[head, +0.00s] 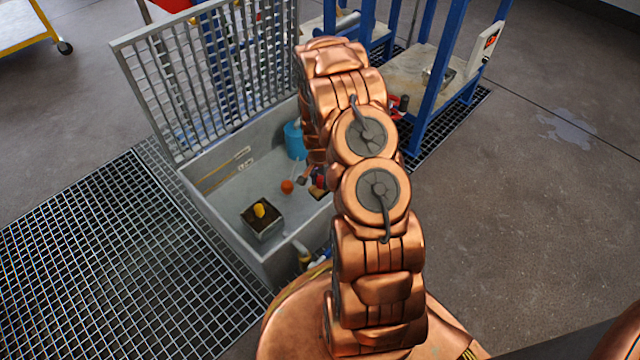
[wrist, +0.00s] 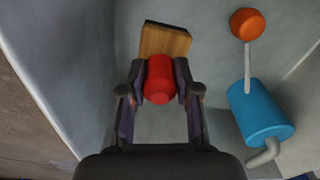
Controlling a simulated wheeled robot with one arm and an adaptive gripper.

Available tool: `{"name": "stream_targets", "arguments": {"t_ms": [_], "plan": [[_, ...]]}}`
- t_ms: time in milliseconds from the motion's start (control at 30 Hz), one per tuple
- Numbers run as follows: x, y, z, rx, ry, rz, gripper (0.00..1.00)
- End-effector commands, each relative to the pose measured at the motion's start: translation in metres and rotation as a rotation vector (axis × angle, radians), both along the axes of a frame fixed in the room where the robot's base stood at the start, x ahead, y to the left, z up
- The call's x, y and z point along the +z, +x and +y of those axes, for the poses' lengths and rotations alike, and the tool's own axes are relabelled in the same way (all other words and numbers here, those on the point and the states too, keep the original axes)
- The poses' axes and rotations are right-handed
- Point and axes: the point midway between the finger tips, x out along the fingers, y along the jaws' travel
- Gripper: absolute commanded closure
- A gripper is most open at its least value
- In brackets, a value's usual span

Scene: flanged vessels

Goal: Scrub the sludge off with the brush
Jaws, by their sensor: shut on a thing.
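My gripper (wrist: 160,90) is shut on the red handle of a brush (wrist: 166,42), whose wooden block points away from my wrist. In the head view the brush (head: 318,193) shows inside the grey basin (head: 215,209), beside my arm, which partly hides it. Dark brown matter, which looks like sludge (head: 268,219), fills the top of the box. A yellow knob sticks up from it.
An orange ball (head: 287,186) on a thin rod and a blue cylinder (head: 294,140) are in the basin close to the brush. A raised grating (head: 190,90) stands along the basin's back edge. Thin yellow-and-white rods (head: 228,168) lie along the left inner wall.

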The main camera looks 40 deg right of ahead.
Motion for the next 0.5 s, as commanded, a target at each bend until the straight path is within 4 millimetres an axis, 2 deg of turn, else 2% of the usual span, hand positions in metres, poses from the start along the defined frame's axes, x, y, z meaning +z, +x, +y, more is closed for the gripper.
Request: {"name": "stream_targets", "arguments": {"t_ms": [500], "plan": [[0.044, 0.0, 0.0, 0.001, 0.001, 0.001, 1.0]]}}
